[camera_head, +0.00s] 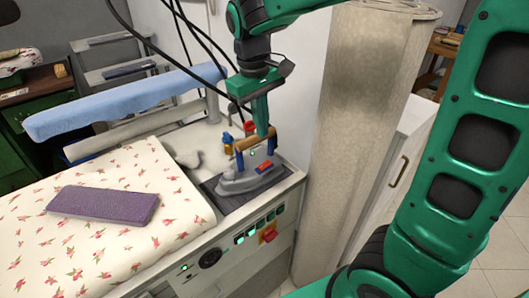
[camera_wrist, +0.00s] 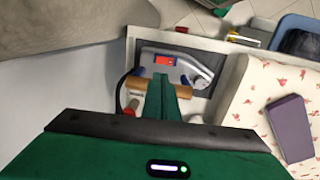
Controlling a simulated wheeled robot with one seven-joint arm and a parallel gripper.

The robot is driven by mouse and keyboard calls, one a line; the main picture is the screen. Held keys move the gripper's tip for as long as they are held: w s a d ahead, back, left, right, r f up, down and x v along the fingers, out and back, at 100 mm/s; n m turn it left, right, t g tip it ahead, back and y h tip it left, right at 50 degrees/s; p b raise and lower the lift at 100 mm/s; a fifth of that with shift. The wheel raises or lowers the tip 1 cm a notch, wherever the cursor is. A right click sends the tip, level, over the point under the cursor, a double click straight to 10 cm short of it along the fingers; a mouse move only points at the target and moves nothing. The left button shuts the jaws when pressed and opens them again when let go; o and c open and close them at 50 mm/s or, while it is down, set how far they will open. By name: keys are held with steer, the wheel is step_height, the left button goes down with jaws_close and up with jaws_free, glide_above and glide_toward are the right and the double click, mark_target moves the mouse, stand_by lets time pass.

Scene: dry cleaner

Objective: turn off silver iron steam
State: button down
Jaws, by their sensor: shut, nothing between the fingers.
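The silver iron (camera_head: 250,178) rests on a dark pad at the right end of the ironing station. It has a light brown handle, a blue part and a red button (camera_head: 264,167) on its side. In the wrist view the iron (camera_wrist: 192,66) lies just beyond my fingers, and its red part (camera_wrist: 164,60) shows. My gripper (camera_head: 263,134) points down at the iron's handle, with its fingers shut and empty. In the wrist view the fingertips (camera_wrist: 160,77) overlap the handle. I cannot tell whether they touch it.
The floral ironing board (camera_head: 110,235) bears a purple block (camera_head: 103,204). A blue padded arm (camera_head: 125,101) stands behind it. The station's front panel has green-lit buttons and a red switch (camera_head: 268,235). Black cables hang near my arm, and a large pale column (camera_head: 350,130) stands close on the right.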

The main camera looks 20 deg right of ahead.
mark_target(268, 162)
steer(key=f, duration=0.6)
steer(key=d+f, duration=0.1)
steer(key=f, duration=0.2)
steer(key=shift+w+d+f, duration=0.1)
steer(key=shift+w+f, duration=0.05)
steer(key=shift+f, duration=0.2)
steer(key=shift+d+f, duration=0.1)
steer(key=shift+f, duration=0.2)
